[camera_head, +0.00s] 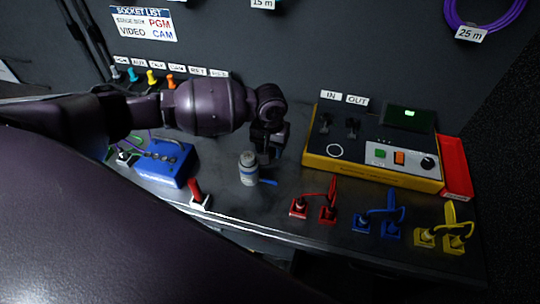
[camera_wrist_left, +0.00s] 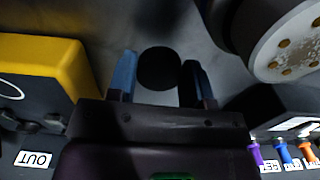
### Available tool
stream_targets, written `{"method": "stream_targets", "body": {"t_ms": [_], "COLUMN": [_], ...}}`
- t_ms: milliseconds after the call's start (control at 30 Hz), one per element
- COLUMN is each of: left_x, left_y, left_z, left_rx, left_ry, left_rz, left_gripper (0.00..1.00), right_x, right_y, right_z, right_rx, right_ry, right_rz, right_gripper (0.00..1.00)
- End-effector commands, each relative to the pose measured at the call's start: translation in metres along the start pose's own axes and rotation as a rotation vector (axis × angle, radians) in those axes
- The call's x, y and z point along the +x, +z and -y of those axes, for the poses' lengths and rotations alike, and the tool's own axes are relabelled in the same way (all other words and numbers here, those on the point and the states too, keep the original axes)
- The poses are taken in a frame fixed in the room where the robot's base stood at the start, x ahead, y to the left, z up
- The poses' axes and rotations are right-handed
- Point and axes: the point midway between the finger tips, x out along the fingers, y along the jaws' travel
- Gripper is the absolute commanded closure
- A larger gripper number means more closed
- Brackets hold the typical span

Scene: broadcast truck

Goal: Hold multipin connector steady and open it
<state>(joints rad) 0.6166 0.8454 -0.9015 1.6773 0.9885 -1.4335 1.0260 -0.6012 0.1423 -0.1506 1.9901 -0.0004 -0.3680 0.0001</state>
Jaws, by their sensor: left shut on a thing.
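The multipin connector (camera_head: 249,170) is a grey cylinder standing upright near the bench's front edge. In the left wrist view its round pale face (camera_wrist_left: 285,45) shows several gold pins and brown specks, at the upper right. My left gripper (camera_head: 268,147) is just behind and to the right of it in the head view, apart from it. In the left wrist view the gripper (camera_wrist_left: 158,80) is shut on a round black piece (camera_wrist_left: 158,68), which looks like a cap. This piece is mostly hidden in the head view. My right gripper is in neither view.
A yellow-edged panel (camera_head: 372,175) stands to the right. Red plugs (camera_head: 328,207), blue plugs (camera_head: 391,220) and yellow plugs (camera_head: 454,235) line the front edge. A blue box (camera_head: 163,166) and a red-topped plug (camera_head: 196,192) are at left.

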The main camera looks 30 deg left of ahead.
Motion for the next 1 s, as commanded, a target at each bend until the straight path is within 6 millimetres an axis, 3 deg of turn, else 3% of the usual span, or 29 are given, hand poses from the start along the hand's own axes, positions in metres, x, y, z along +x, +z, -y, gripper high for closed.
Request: {"method": "stream_targets", "body": {"t_ms": [233,633,667,800,1000], "left_x": [0.034,0.038,0.037,0.037,0.037], "left_y": [0.001,0.0,0.0,0.0,0.0], "left_z": [0.0,0.0,0.0,0.0,0.0], "left_rx": [0.0,0.0,0.0,0.0,0.0], "left_ry": [-0.002,0.0,0.0,-0.001,-0.001], "left_rz": [0.003,0.001,0.001,0.001,0.001], "left_gripper": [0.82,0.82,0.49,0.28,0.28], "right_x": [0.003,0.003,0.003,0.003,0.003], "right_y": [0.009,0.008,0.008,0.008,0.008], "right_z": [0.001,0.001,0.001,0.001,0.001], "right_rx": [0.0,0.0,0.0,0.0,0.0], "right_ry": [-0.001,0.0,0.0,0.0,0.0], "right_rz": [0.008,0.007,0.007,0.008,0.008], "right_gripper": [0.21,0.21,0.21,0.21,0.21]}}
